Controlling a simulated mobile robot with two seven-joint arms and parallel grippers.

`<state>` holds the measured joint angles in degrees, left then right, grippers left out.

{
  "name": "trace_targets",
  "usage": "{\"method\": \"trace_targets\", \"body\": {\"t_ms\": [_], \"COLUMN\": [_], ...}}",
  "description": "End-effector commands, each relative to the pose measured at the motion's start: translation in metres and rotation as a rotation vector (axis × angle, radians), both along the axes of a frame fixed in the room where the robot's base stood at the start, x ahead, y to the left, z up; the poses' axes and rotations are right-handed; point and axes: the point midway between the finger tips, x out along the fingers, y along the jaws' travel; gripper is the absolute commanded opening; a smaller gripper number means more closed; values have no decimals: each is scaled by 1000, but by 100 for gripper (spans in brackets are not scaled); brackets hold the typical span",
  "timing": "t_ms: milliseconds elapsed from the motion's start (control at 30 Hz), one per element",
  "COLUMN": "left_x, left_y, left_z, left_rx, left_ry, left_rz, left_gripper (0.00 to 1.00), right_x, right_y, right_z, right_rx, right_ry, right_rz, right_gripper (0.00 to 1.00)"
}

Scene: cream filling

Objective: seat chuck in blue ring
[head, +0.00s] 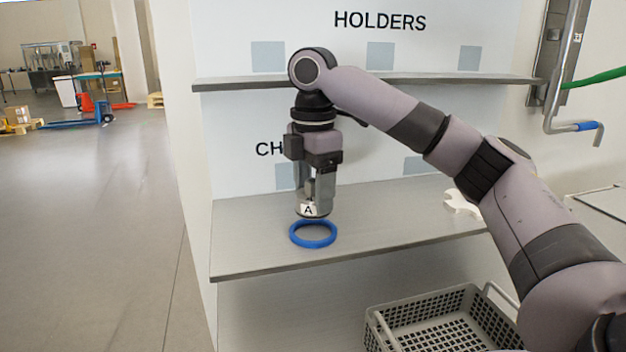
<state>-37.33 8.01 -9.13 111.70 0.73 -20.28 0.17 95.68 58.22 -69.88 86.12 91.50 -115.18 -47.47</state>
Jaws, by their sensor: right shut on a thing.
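The blue ring (313,234) lies flat on the lower grey shelf, near its left end. The chuck (313,208) is a silver-grey cylinder with a white label "A". It is upright, just above the back part of the ring in the picture; I cannot tell whether it touches the ring or shelf. My right gripper (317,187) points down and is shut on the chuck, hiding its upper part. My left gripper is not in view.
A white wrench-shaped piece (461,204) lies on the lower shelf (262,262) to the right. An upper shelf (236,84) runs behind my arm. A grey basket (388,335) stands below. A metal handle with a blue grip (584,127) is at right.

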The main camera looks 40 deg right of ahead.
Motion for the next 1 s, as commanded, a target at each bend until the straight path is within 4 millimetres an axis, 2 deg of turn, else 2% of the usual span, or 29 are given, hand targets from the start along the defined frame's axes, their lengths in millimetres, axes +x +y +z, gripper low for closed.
{"method": "trace_targets", "body": {"t_ms": [300, 1000], "left_x": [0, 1], "left_y": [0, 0], "left_z": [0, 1], "left_rx": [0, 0], "left_ry": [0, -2], "left_rz": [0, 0], "left_gripper": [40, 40], "right_x": [0, -1], "right_y": [0, 0], "right_z": [-21, -23], "right_rx": [1, 1], "right_ry": [0, -2], "right_rz": [-1, -2], "right_gripper": [10, 10]}}
